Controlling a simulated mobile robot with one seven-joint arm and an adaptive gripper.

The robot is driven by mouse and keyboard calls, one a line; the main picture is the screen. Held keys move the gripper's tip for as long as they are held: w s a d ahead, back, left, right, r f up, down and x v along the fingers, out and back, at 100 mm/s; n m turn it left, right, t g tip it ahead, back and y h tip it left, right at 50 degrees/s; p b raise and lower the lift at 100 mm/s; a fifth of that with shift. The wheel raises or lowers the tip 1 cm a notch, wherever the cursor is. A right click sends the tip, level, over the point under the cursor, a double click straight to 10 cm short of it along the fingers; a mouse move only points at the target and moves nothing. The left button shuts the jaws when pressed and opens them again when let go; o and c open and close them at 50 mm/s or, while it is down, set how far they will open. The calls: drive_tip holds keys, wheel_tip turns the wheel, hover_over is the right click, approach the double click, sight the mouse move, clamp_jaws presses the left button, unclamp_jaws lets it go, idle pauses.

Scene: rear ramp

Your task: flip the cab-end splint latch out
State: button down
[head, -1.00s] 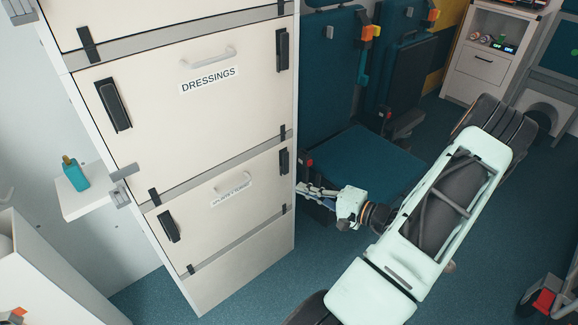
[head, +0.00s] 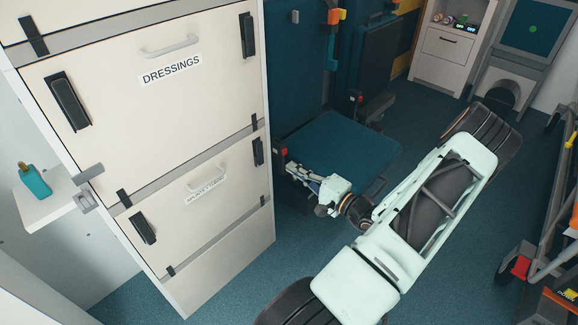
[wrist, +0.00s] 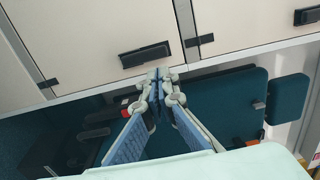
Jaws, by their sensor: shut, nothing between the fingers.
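The lower cabinet door (head: 200,215) has a small label, too small to read surely, and a black latch at each end. Its left latch (head: 142,228) and right latch (head: 258,151) both look flat against the door. My gripper (head: 291,168) is just right of the cabinet's right edge, close to the right latch and apart from it. In the wrist view my gripper (wrist: 157,78) is shut and empty, with its tips just below a black latch (wrist: 145,55) on a pale panel. I cannot tell from the pictures which latch is the cab-end one.
The DRESSINGS door (head: 150,110) is above, with its own black latches. A teal seat (head: 335,150) stands behind my gripper. A small shelf (head: 48,208) with a teal bottle (head: 34,182) is at left.

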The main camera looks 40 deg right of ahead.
sight(260, 147)
drive_tip(key=w, duration=0.3)
drive_tip(key=w+b, duration=0.1)
drive_tip(key=w, duration=0.3)
drive_tip(key=w+a+b, duration=0.1)
drive_tip(key=w, duration=0.3)
drive_tip(key=shift+w, duration=0.45)
drive_tip(key=w+r+g+p, duration=0.1)
drive_tip(key=p, duration=0.2)
drive_tip(key=shift+w+a+r+g, duration=0.1)
drive_tip(key=shift+r+g, duration=0.1)
drive_tip(key=shift+g, duration=0.1)
drive_tip(key=shift+f+b, duration=0.35)
drive_tip(key=shift+f, duration=0.2)
